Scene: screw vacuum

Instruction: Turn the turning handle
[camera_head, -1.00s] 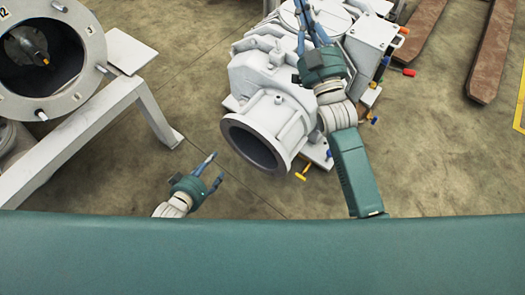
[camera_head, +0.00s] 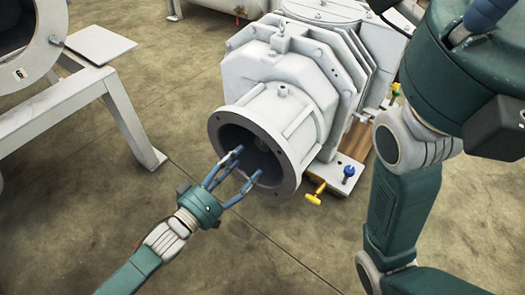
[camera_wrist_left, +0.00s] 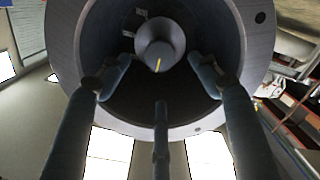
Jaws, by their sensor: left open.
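A white vacuum machine (camera_head: 290,75) stands in the middle, its round flanged opening (camera_head: 290,185) facing me. My left gripper (camera_head: 241,163) is open, its blue fingers spread at the mouth of this opening. In the left wrist view, the open fingers (camera_wrist_left: 160,80) point into the dark bore around a grey rounded shaft end (camera_wrist_left: 158,45) with a yellow mark. I see a gap between the fingers and this shaft end. A yellow T-shaped handle (camera_head: 316,194) sits low on the machine, right of the opening. My right gripper (camera_head: 485,15) is only partly in view at the top right.
A blue knob (camera_head: 348,172) sits beside the yellow handle. A white stand (camera_head: 125,115) with another round flange (camera_head: 50,40) is at the left. Concrete floor (camera_head: 260,260) in front is clear. My right arm covers the right side.

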